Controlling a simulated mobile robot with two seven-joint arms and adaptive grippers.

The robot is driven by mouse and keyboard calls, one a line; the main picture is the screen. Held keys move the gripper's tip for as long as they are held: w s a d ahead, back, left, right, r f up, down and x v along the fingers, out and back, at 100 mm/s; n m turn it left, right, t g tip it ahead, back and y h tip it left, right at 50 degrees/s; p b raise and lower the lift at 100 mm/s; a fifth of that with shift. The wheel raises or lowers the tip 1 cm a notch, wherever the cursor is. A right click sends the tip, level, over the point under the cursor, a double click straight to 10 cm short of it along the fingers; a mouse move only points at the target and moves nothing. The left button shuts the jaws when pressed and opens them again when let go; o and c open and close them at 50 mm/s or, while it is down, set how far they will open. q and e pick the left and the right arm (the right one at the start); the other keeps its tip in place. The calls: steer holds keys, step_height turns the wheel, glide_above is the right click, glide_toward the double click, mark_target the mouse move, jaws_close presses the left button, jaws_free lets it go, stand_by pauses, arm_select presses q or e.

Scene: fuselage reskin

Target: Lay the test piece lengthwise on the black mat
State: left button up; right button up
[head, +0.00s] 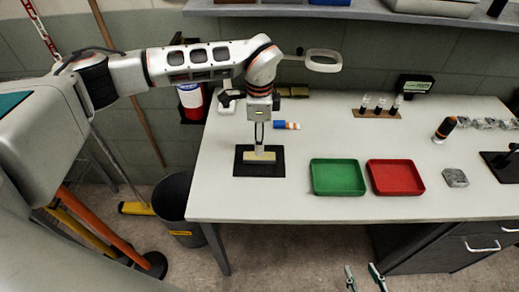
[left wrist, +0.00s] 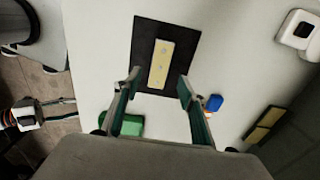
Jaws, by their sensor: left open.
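The test piece, a pale yellow strip (head: 262,157) with small dark marks, appears to lie flat on the black mat (head: 240,170). Its long side runs along the mat's longer side. In the left wrist view the strip (left wrist: 161,63) is wholly within the mat (left wrist: 144,40). My left gripper (head: 259,146) is above the strip, pointing down. My right gripper (head: 364,280) is at the bottom edge of the head view, off the table's front, fingers apart and empty.
A green tray (head: 337,189) and a red tray (head: 408,190) stand right of the mat. A blue and orange tube (head: 286,125) lies behind it. A vial rack (head: 377,112) stands at the back. A dark bin (head: 178,203) is off the table's left end.

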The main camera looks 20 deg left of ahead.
arm_select(q)
step_height(320, 180, up, 6)
stand_by(0.7)
